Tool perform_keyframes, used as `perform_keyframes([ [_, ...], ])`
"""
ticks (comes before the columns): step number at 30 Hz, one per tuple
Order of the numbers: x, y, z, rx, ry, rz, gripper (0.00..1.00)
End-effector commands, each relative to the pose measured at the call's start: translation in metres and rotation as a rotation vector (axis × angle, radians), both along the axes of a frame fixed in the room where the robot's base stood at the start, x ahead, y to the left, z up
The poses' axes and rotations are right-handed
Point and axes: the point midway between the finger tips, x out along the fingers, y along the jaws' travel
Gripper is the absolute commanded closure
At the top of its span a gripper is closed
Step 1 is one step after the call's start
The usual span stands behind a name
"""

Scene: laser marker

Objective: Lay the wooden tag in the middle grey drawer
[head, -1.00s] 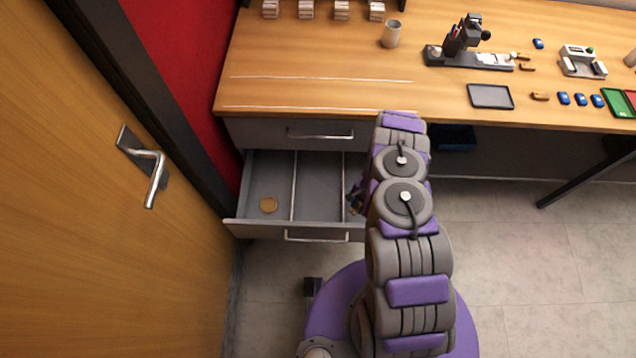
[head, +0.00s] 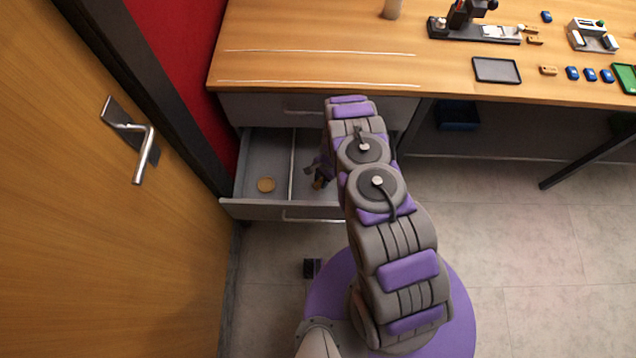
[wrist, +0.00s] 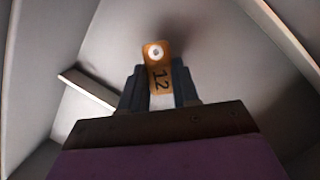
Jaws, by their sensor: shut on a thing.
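The wooden tag (wrist: 157,68), marked 12 with a pale round spot at its end, is between the fingers of my gripper (wrist: 158,85) in the wrist view. My gripper is shut on it. In the head view my gripper (head: 318,178) is over the open grey drawer (head: 260,209), just right of a divider (head: 291,165). The tag shows there as a small brown patch (head: 318,184). My arm hides the drawer's right part. I cannot tell whether the tag touches the drawer floor.
A closed drawer (head: 262,109) sits above, under the wooden desk (head: 310,60). A door with a handle (head: 135,140) stands close on the left. Open floor (head: 530,240) lies to the right.

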Motion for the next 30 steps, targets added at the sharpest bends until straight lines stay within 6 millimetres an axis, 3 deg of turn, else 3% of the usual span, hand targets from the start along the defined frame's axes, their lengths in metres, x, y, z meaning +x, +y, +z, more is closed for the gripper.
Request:
perform_keyframes([
  [5, 0.003, 0.014, -0.002, 0.000, 0.000, 0.002, 1.00],
  [12, 0.003, 0.014, -0.036, -0.003, 0.001, 0.001, 1.00],
  [23, 0.003, 0.013, -0.039, -0.001, 0.001, 0.000, 1.00],
  [24, 0.003, 0.013, -0.038, -0.001, 0.001, 0.000, 0.66],
  [30, 0.003, 0.014, -0.038, -0.001, 0.001, 0.001, 0.47],
])
